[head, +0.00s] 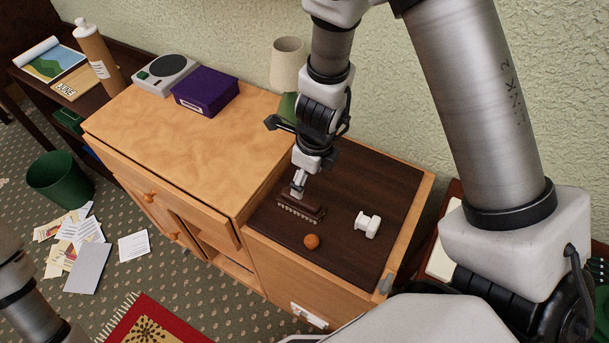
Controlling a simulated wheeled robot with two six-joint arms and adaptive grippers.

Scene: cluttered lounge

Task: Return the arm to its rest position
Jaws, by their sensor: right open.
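My right arm reaches down from the top of the head view. Its gripper (298,186) is open and points down just above a dark brown brush (312,212) with pale bristles. I cannot tell whether the fingertips touch the brush. The brush lies on the dark brown top (352,180) of a low wooden cabinet. Part of my left arm shows at the lower left, but its gripper is out of view.
An orange ball (311,241) and a white spool-like piece (368,224) lie near the brush. A lamp (287,62) stands behind. A purple box (205,91) and a grey device (166,74) sit on the higher cabinet (150,125). A green bin (59,180) and scattered papers (88,266) are on the floor.

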